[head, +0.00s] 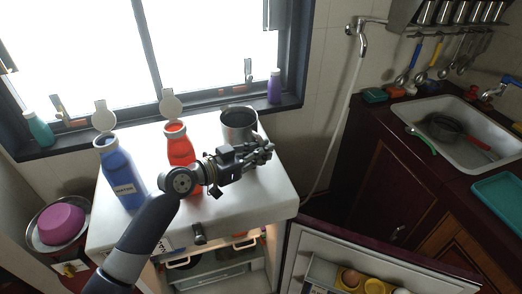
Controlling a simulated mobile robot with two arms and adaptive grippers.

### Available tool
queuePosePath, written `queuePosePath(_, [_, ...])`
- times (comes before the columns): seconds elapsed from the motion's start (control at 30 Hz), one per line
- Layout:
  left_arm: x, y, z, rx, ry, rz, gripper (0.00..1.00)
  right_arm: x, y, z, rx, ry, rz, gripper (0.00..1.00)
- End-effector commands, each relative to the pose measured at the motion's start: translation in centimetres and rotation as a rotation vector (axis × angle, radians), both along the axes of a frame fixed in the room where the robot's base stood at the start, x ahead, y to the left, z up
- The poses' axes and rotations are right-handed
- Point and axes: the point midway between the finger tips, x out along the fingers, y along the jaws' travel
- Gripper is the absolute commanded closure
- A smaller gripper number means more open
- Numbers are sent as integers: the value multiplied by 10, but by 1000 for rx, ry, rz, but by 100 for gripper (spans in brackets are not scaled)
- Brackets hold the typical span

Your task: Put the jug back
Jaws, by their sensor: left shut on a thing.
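A grey metal jug (238,122) with a dark open top stands upright at the back right of the white cabinet top (235,205). My left arm reaches in from the lower left, and my left gripper (266,152) is at the jug's near right side. Its fingers are shut and look to be closed on the jug at its lower side. The grip point itself is hidden by the fingers, and I cannot tell whether the jug's base touches the top. My right gripper is not in view.
A blue bottle (121,173) and a red bottle (180,146), both with raised lids, stand left of the jug. The cabinet's open door (345,245) holds eggs. The window sill is behind; a sink (455,120) is at right. The cabinet top's front right is clear.

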Motion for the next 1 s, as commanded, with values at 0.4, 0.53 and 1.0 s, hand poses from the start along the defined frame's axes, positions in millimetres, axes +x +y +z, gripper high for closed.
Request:
queuePosePath(0.4, [0, 0, -2, 1, 1, 0, 70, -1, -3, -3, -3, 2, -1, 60])
queuePosePath(0.53, [0, 0, -2, 1, 1, 0, 70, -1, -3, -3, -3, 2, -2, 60])
queuePosePath(1.0, [-39, 47, 8, 6, -1, 0, 70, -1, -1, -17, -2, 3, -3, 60])
